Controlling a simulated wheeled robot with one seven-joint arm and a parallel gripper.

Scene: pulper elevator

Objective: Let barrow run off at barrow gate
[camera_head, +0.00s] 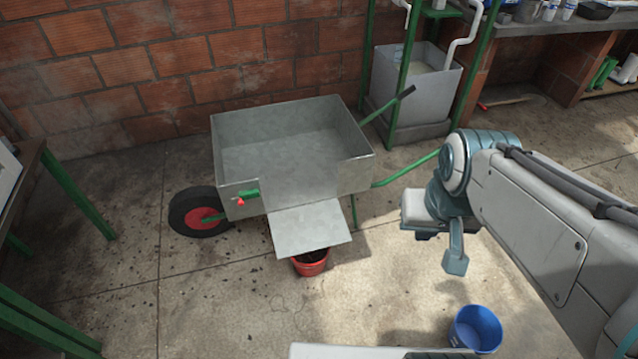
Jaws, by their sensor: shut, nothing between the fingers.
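The barrow (225,160) is a grey metal box with green handles and one black wheel with a red hub, standing near the brick wall. Its gate (310,230), a flat metal flap on the near side, slopes outward and down over a red bucket (311,264). A green lever with a red tip (246,195) is on the near wall, left of the gate. The barrow's visible inside looks bare. Dark material shows in the red bucket, partly hidden by the flap. My gripper (455,263) is shut and empty, right of the barrow and apart from it.
A blue bucket (476,329) stands on the floor below my gripper. A grey tank (440,85) in a green frame stands behind the barrow's handles. Green-legged tables (75,195) are at the left. Open concrete floor lies in front, with dark crumbs scattered at the left.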

